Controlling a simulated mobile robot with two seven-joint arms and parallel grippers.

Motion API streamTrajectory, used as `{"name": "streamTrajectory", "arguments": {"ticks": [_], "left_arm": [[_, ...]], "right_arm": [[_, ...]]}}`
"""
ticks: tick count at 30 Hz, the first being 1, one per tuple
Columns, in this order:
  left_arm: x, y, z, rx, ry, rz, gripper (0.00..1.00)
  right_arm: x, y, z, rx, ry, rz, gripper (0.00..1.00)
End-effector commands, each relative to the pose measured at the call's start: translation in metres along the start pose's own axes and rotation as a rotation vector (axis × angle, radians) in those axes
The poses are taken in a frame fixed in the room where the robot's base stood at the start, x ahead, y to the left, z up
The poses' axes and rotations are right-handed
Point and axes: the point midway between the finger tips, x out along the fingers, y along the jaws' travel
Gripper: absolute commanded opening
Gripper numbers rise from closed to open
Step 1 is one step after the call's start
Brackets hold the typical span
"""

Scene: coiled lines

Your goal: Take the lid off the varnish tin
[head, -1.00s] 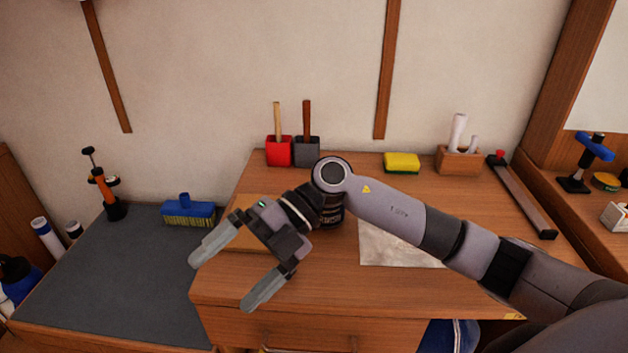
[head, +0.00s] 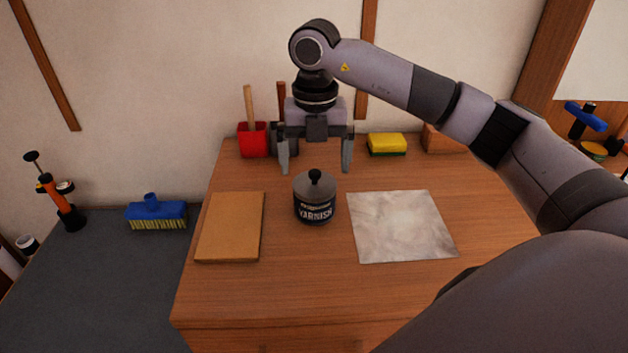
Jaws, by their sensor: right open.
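The varnish tin (head: 314,208) stands upright on the wooden cabinet top, dark with a pale "VARNISH" label. Its grey lid (head: 315,186) with a black knob sits on top of it. My right gripper (head: 317,170) points down with its fingers spread, one to each side of the knob in the picture. It is open and empty, and appears above or a little behind the tin, not touching it. My left gripper is not in view.
A wooden board (head: 231,227) lies left of the tin and a grey sheet (head: 401,226) right of it. A red holder (head: 253,140), a yellow sponge (head: 387,144) and a wooden block stand behind. A blue brush (head: 156,213) is on the lower surface at left.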

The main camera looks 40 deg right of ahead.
Motion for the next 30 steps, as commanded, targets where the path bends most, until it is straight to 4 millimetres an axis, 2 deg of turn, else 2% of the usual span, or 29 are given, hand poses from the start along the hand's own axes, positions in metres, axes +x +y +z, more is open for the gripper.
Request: {"name": "streamTrajectory", "arguments": {"ticks": [3,6,14,15,18,30], "left_arm": [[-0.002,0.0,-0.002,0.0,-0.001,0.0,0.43],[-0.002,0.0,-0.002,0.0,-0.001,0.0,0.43],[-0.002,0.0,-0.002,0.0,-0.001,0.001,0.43],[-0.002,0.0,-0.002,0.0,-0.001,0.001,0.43],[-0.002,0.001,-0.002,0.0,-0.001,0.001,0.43],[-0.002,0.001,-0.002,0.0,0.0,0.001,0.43]], "right_arm": [[0.019,-0.001,-0.001,-0.001,0.002,-0.002,1.0],[0.028,0.0,-0.001,-0.002,0.002,-0.001,1.0],[0.03,0.0,-0.001,-0.003,0.001,0.002,1.0],[0.03,0.0,-0.001,-0.003,0.001,0.002,0.87],[0.03,0.0,-0.001,-0.003,0.001,0.002,0.58],[0.028,0.0,-0.001,-0.003,0.0,0.003,0.58]]}}
